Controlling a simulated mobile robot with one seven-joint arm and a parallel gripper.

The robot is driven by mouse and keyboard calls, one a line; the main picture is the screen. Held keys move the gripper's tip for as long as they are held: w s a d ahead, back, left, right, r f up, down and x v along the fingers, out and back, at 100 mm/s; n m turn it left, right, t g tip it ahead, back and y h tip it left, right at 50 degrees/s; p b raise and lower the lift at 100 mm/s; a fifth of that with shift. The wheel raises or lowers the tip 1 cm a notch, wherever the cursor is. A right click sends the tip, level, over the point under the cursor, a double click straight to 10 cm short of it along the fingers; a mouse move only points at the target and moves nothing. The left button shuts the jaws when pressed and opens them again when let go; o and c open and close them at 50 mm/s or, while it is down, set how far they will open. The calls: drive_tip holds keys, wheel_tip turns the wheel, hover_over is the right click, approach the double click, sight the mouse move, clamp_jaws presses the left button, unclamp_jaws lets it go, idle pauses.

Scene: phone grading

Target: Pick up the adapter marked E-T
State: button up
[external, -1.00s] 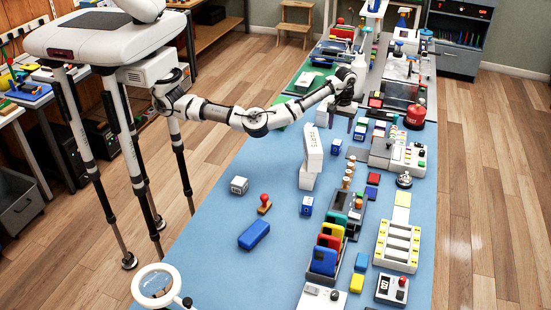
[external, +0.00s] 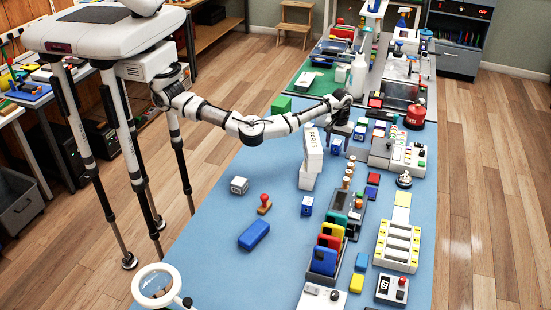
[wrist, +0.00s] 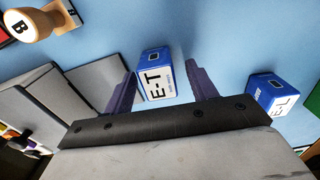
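The adapter marked E-T (wrist: 156,82) is a small blue block with a white lettered face. In the wrist view it stands between the two purple fingers of my gripper (wrist: 158,80), nearer the left one, with a clear gap to the right one. My gripper is open and not closed on anything. In the external view my gripper (external: 339,128) is low over the blue table, just above what appears to be the same adapter (external: 337,146), partly hidden. A similar adapter marked E-L (wrist: 270,92) stands to the right, outside the fingers.
Stacked white boxes (external: 311,158) stand close to the left of the adapter; grey-white boxes (wrist: 75,88) show left of the fingers. A stamp marked B (wrist: 32,24) is at the wrist view's upper left. A white device (external: 397,156) lies to the right in the external view.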

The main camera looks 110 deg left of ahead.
drive_tip(key=c, duration=0.9)
drive_tip(key=shift+c, duration=0.3)
drive_tip(key=shift+r, duration=0.2)
